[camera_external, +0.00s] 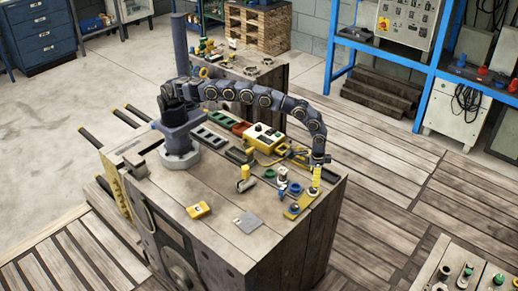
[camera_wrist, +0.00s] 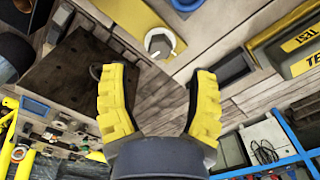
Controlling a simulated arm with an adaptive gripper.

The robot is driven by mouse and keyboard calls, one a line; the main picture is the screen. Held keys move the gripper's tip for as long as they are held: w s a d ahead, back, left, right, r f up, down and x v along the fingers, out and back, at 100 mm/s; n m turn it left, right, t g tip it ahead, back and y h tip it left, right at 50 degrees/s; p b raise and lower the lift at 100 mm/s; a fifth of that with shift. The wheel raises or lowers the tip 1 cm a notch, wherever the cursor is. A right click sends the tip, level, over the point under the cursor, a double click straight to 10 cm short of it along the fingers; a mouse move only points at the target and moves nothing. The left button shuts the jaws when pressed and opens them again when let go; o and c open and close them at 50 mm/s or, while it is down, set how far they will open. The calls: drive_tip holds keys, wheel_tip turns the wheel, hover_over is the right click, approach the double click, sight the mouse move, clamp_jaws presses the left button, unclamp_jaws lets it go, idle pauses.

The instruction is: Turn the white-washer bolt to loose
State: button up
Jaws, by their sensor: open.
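My gripper (camera_external: 317,175) has yellow fingers and points down at the right end of the bench, above a narrow yellow plate (camera_external: 301,204). In the wrist view my gripper (camera_wrist: 159,85) is open, with nothing between its fingers. The white-washer bolt (camera_wrist: 160,43) shows there as a dark grey head in a pale ring. It sits on the yellow plate (camera_wrist: 128,14), beyond the fingertips and apart from them. A blue part (camera_wrist: 185,4) is cut off at the top edge. In the external view the bolts are too small to tell which has the white washer.
A yellow control box (camera_external: 264,138) stands behind the plate. Blue parts (camera_external: 283,190) and a yellow-topped post (camera_external: 245,179) stand to its left. A yellow block (camera_external: 198,210) and a grey plate (camera_external: 247,222) lie at the front. The bench's front right corner looks clear.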

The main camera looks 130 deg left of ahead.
sight(313, 189)
wheel_tip(313, 189, up, 6)
drive_tip(key=shift+r, duration=0.1)
idle(0.5)
drive_tip(key=s+d+r+m+h, duration=0.1)
drive_tip(key=s+d+r+m, duration=0.2)
drive_tip(key=s+d+r, duration=0.5)
drive_tip(key=s+d+r+m+h, duration=0.1)
drive_tip(key=s+d+r+m, duration=0.3)
drive_tip(key=d+r, duration=0.5)
drive_tip(key=s+g+y, duration=0.1)
drive_tip(key=s+y, duration=0.1)
drive_tip(key=s, duration=2.7)
drive_tip(key=shift+s+d+f+m+g, duration=0.2)
drive_tip(key=shift+s+d+m+g, duration=0.1)
drive_tip(key=shift+g, duration=0.1)
